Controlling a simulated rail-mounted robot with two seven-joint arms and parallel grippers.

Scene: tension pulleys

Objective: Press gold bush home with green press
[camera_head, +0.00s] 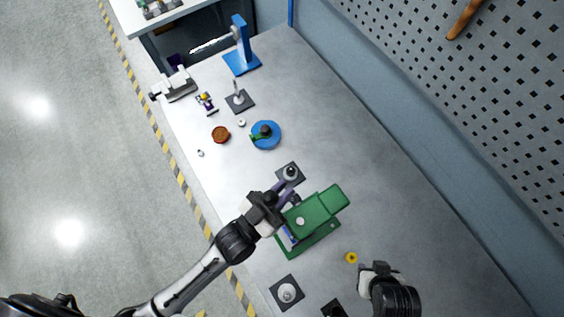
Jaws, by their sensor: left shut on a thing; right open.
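The green press (325,207) stands on the table at lower centre, its base (318,250) partly hidden under its upper body. A gold-yellow ring, which looks like the gold bush (351,257), lies on the table to the right of the press base. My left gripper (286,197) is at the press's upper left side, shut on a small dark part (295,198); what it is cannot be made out. My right gripper (366,268) is open, just right of the gold bush and apart from it.
A dark plate with a round post (290,173) sits above the press, and another plate (286,292) below it. A blue round fixture (266,134), an orange-brown disc (221,134) and a blue stand (241,58) stand farther up. The table's right side is clear.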

